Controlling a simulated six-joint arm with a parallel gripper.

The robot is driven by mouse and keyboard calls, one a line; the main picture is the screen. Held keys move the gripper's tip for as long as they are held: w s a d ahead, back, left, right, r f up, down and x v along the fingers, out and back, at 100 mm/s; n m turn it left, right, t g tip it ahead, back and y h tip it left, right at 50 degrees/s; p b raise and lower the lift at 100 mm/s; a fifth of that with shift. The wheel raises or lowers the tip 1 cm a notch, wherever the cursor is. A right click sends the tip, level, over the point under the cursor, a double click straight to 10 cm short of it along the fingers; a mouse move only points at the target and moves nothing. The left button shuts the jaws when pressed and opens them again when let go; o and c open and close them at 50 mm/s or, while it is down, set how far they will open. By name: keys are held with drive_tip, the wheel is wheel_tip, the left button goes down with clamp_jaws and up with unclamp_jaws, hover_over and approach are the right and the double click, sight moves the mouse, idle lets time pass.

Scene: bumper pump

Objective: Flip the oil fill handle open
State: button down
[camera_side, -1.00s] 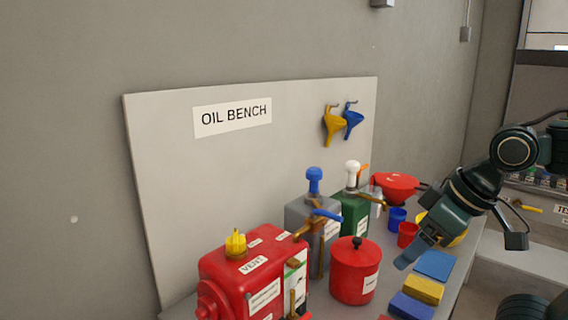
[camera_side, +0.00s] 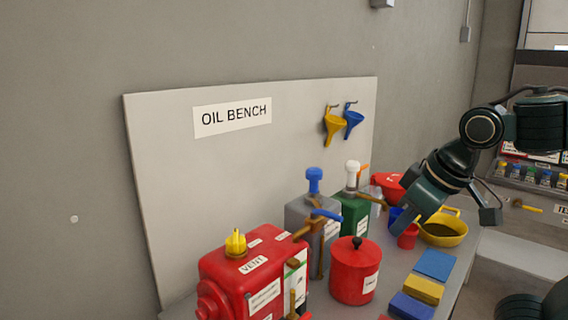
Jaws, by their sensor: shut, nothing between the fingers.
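The red bumper pump (camera_side: 222,276) stands at the front left of the bench, with a yellow vent cap (camera_side: 235,242) on top. A blue handle (camera_side: 326,214) sits by a brass spout (camera_side: 302,232), close to the grey container (camera_side: 300,212) behind the pump. It lies nearly level; I cannot tell for sure that it is the oil fill handle. My gripper (camera_side: 404,226) is shut and empty.
A lidded red can (camera_side: 354,272) stands between pump and gripper. A green container (camera_side: 352,216) is behind it. A red cup (camera_side: 408,237) and yellow pan (camera_side: 447,226) sit near the gripper. The back board (camera_side: 200,180) bounds the bench.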

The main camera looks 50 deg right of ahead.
sight(327, 216)
drive_tip(key=w+a+r+h, duration=0.2)
drive_tip(key=w+a, duration=0.1)
drive_tip(key=w, duration=0.3)
drive_tip(key=w+a+r+g+h, duration=0.1)
drive_tip(key=w+a+r+h, duration=0.1)
drive_tip(key=w, duration=0.4)
drive_tip(key=shift+w+a+r+m, duration=0.2)
drive_tip(key=shift+a+m, duration=0.2)
drive_tip(key=shift+a, duration=0.3)
drive_tip(key=shift+d+f, duration=0.1)
drive_tip(key=w+d+f, duration=0.3)
drive_tip(key=d+f, duration=0.5)
drive_tip(key=f, duration=0.1)
drive_tip(key=shift+w, duration=0.2)
